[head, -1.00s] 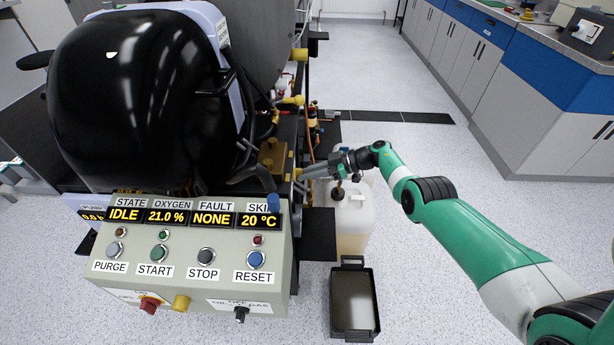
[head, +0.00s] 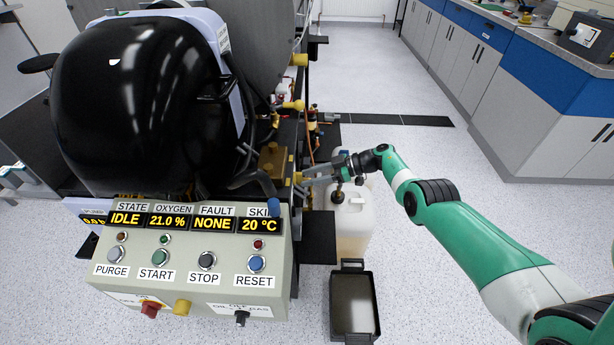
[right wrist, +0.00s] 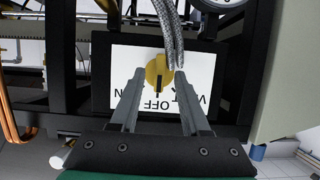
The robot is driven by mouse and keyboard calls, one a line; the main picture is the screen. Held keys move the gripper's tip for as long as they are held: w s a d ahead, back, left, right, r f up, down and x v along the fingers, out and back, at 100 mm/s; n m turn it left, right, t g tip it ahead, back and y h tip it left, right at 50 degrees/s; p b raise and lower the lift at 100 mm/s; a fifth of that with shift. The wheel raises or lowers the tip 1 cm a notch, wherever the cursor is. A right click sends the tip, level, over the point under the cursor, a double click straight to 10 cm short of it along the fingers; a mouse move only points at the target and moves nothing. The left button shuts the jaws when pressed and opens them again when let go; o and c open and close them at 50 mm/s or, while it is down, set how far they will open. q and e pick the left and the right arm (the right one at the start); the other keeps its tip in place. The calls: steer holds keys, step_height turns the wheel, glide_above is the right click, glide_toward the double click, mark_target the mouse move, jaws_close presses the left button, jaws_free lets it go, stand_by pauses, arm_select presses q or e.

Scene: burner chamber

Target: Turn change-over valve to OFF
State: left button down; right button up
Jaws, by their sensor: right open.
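The change-over valve shows in the right wrist view as a round yellow knob (right wrist: 158,68) on a white label plate (right wrist: 195,97) in a dark frame. The lettering is upside down there; OFF reads below the knob, with partly hidden words on either side. A black mark on the knob points down towards OFF. My right gripper (right wrist: 158,74) is open, with one finger on each side of the knob; I cannot tell whether they touch it. In the head view my right gripper (head: 308,174) is at the rig's right side, by a yellow part (head: 298,179). My left gripper is not in view.
A braided hose (right wrist: 170,32) runs close to the knob and right fingertip. A white canister (head: 350,218) stands below my right gripper, with a black tray (head: 354,303) in front. The control panel (head: 190,245) is at left. Open floor lies to the right.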

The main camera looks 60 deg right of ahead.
steer(key=p+v, duration=0.4)
steer(key=v, duration=0.6)
steer(key=shift+s, duration=0.25)
steer(key=shift+d, duration=0.15)
